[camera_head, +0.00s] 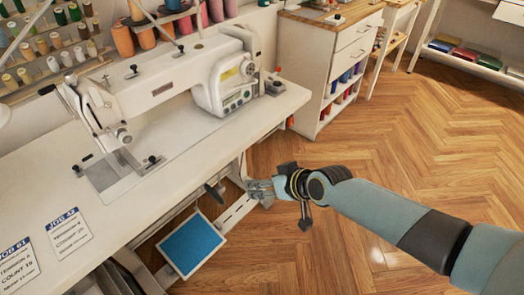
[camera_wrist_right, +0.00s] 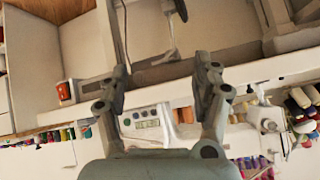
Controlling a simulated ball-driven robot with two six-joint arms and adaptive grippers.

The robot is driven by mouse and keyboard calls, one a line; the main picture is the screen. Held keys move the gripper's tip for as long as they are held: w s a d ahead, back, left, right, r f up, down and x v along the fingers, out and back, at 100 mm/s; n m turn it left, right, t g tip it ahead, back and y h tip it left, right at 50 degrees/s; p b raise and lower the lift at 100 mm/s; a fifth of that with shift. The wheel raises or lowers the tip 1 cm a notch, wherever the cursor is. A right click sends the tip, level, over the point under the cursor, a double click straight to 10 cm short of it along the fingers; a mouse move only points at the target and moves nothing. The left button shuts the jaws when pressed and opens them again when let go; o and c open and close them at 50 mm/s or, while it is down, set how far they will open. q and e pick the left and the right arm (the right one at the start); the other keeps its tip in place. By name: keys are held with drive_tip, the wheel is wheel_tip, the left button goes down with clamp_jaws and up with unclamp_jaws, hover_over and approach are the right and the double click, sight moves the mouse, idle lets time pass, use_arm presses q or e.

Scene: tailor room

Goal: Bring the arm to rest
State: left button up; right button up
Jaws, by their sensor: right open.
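My right arm comes in from the right in the head view. Its gripper (camera_head: 262,190) hangs in the air past the front edge of the sewing table, by the table's legs. In the right wrist view the two fingers of this gripper (camera_wrist_right: 160,88) are spread apart with nothing between them. The white sewing machine (camera_head: 170,85) stands on the white sewing table (camera_head: 150,196), to the left of the gripper and apart from it. My left gripper does not show in either view.
A white drawer cabinet (camera_head: 330,62) stands behind, with coloured spools on its lower shelves. Thread spools (camera_head: 55,45) fill a rack at the back left. Two job cards (camera_head: 68,232) lie on the table. A blue pedal (camera_head: 191,244) is below it. The wooden floor (camera_head: 400,150) is clear.

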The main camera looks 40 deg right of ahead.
idle(0.4)
drive_tip(key=s+f+g+b, duration=0.2)
drive_tip(key=s+f+g, duration=0.1)
drive_tip(key=s+f, duration=0.6)
drive_tip(key=s+d+f+n+g+h+b, duration=0.1)
drive_tip(key=s+f+g, duration=0.2)
drive_tip(key=s+f, duration=0.6)
drive_tip(key=s+d+f+g+h+b, duration=0.1)
drive_tip(key=s+f, duration=0.9)
drive_tip(key=s, duration=1.1)
drive_tip(key=shift+n+g+b, duration=0.4)
drive_tip(key=shift+g+b, duration=0.4)
drive_tip(key=shift+g, duration=0.1)
drive_tip(key=shift+d, duration=0.1)
